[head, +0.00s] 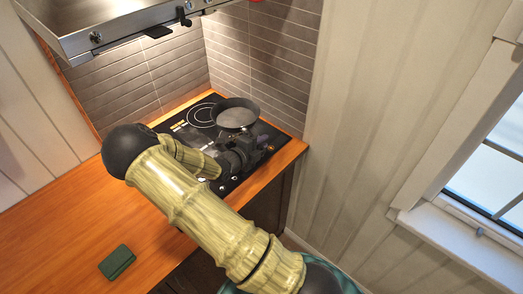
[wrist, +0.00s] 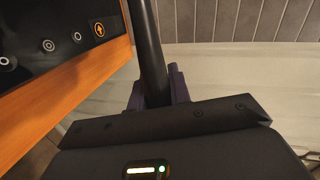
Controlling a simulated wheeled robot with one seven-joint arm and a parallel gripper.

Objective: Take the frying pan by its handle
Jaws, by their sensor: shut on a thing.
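The dark grey frying pan (head: 237,114) is over the back right of the black cooktop in the head view. Whether it touches the cooktop I cannot tell. My gripper (head: 246,147) is just in front of the pan, partly hidden by its own body and my arm. In the wrist view the pan's dark handle (wrist: 148,50) runs down between the fingers of my gripper (wrist: 157,92), which are shut on it. The pan's bowl is out of the wrist view.
The black cooktop (head: 182,127) is set in an orange wooden counter (head: 62,228). A green folded item (head: 117,262) lies on the counter at the front left. A tiled wall stands behind, a metal hood (head: 110,22) hangs above, and a pale wall is to the right.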

